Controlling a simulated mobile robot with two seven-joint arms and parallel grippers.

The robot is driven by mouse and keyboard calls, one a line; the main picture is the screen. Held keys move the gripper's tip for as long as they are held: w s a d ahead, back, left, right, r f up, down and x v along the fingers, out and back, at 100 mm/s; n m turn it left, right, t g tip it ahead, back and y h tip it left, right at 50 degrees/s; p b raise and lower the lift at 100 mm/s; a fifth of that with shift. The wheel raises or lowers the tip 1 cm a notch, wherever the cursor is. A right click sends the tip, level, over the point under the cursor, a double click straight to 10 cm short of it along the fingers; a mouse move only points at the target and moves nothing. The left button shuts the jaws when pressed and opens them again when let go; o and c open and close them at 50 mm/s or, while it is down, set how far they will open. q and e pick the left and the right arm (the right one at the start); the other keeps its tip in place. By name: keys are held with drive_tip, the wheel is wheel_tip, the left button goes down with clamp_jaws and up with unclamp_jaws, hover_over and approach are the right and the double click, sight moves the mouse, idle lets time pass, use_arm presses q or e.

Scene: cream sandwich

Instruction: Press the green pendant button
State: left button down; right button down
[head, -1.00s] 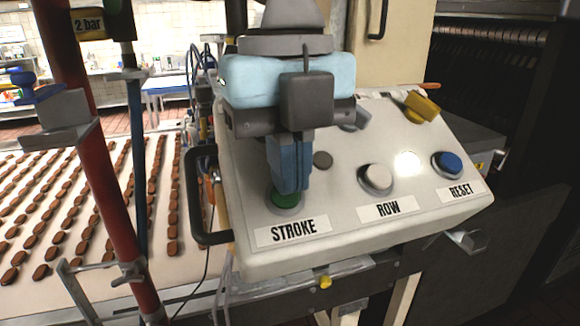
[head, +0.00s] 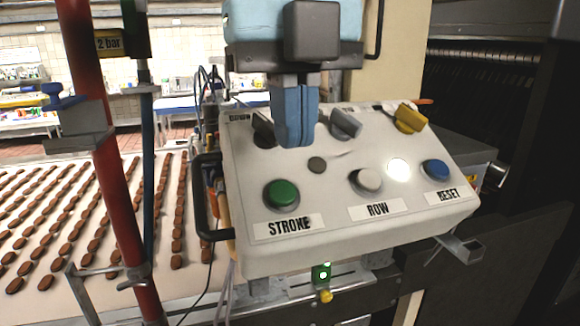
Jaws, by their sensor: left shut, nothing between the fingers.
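The green button (head: 282,194) sits on the front left of the white control panel (head: 320,222), above the label STROKE. It is round with a dark ring and is fully in view. My left gripper (head: 295,143) is shut and empty, its blue fingers pointing down. In the picture its tips are above the green button, over the back part of the panel, and apart from it. My right gripper is not in view.
A white button (head: 367,180) and a blue button (head: 437,170) share the panel, with a yellow knob (head: 410,117) behind. A black handle (head: 203,200) and a red post (head: 122,190) stand left. A small green light (head: 322,273) glows below the panel.

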use_arm(q)
wheel_tip(320, 180, up, 8)
drive_tip(key=w, duration=0.1)
drive_tip(key=shift+w+a+f+b, duration=0.15)
drive_tip(key=shift+a+f+b, duration=0.05)
drive_tip(key=shift+b, duration=0.2)
idle(0.5)
idle(6.0)
